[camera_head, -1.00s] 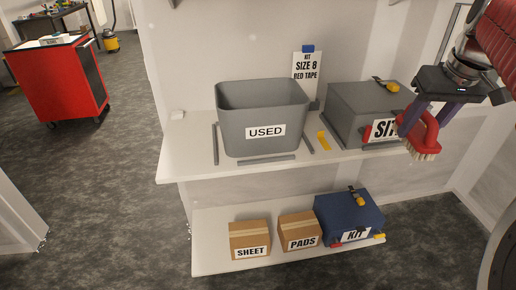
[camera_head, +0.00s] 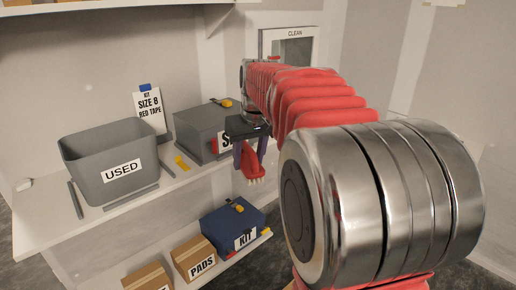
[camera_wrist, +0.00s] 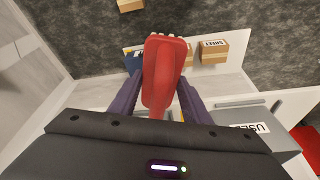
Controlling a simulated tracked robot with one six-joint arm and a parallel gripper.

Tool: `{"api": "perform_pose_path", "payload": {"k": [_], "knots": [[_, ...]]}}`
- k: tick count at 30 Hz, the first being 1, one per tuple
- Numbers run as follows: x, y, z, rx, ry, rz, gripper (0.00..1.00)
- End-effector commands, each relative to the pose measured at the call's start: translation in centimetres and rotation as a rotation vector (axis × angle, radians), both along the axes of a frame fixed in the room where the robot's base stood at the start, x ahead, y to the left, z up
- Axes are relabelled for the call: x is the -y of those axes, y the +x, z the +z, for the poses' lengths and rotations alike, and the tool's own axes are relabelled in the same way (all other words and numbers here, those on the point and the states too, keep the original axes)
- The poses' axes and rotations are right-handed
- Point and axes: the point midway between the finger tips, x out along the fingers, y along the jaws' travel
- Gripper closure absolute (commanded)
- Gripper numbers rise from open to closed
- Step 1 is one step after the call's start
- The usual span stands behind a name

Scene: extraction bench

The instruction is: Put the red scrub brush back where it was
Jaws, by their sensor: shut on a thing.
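The red scrub brush (camera_head: 252,164) with pale bristles hangs from my gripper (camera_head: 250,150), in front of the shelf at the right end of the grey box. In the wrist view the brush (camera_wrist: 162,72) sits between the two purple fingers of my gripper (camera_wrist: 158,95), which are shut on it. It is held clear of the shelves, bristles away from the wrist. My arm hides the wall and any shelf surface behind it in the head view.
The upper shelf (camera_head: 35,225) carries a grey USED bin (camera_head: 90,185), a grey lidded box (camera_head: 195,130) and a sign (camera_head: 150,105). A blue KIT box (camera_head: 228,222) and cardboard boxes (camera_head: 185,258) stand on the lower shelf. A CLEAN hatch (camera_head: 294,45) is in the wall behind my arm.

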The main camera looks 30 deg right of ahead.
Motion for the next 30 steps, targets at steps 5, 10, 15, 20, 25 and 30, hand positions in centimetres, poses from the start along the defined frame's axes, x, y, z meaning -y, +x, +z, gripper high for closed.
{"api": "perform_pose_path", "payload": {"k": [5,10,15,20,25,30], "knots": [[-1.8,2.0,-3.5,-0.003,0.0,-0.003,0.9],[-4.5,3.9,-7.5,-0.002,-0.001,0.005,0.9],[-9.0,5.6,-13.0,-0.003,-0.001,0.042,0.9],[-14.2,6.0,-18.0,0.0,-0.001,0.101,0.9],[-18.8,5.4,-21.9,0.003,-0.001,0.166,0.9],[-20.7,5.0,-23.6,0.007,0.0,0.194,0.9]]}}
